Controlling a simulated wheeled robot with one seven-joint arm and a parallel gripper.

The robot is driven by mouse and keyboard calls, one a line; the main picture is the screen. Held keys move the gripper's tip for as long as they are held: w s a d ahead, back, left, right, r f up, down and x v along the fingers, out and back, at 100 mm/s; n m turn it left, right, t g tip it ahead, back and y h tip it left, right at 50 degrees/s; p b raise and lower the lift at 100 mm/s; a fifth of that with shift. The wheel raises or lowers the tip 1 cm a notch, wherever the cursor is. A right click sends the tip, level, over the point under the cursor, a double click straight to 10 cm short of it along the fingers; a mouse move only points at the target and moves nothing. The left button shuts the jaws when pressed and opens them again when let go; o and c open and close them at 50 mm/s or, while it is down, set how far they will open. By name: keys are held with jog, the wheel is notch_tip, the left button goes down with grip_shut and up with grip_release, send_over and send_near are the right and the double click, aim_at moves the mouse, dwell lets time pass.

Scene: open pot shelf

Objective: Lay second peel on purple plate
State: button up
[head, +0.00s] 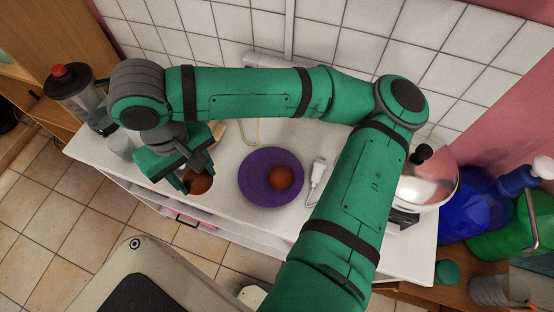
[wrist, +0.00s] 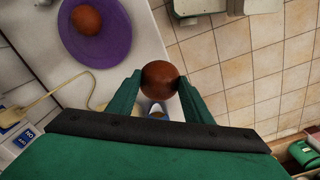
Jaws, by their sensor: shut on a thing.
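The purple plate (head: 253,184) lies on the white counter and carries one round reddish-brown peel (head: 282,177). In the wrist view the plate (wrist: 112,52) and its peel (wrist: 86,18) are at the upper left. My gripper (head: 190,183) is left of the plate in the head view, shut on a second round reddish-brown peel (head: 202,183). The wrist view shows this held peel (wrist: 158,80) between both fingertips (wrist: 160,84), apart from the plate. My fingers partly cover it in the head view. Its height above the counter is hard to tell.
A white plug-like item (head: 318,173) with a cord lies right of the plate. A shiny metal pot (head: 428,185) stands at the counter's right. A blender (head: 75,92) stands at the far left. The counter between my gripper and the plate looks clear.

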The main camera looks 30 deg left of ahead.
send_near(252, 169)
jog(key=s+a+r, duration=0.1)
jog(key=s+r, duration=0.2)
jog(key=s, duration=0.2)
jog(key=w+f, duration=0.3)
jog(key=f, duration=0.1)
jog(key=shift+w+d, duration=0.15)
jog(key=shift+d, duration=0.2)
jog(key=shift+w+d+f, duration=0.15)
jog(key=shift+w+f, duration=0.6)
jog(key=shift+f, duration=1.7)
jog(key=shift+f, duration=0.1)
jog(key=o, duration=0.6)
jog(key=shift+f, duration=0.1)
jog(key=o, duration=0.4)
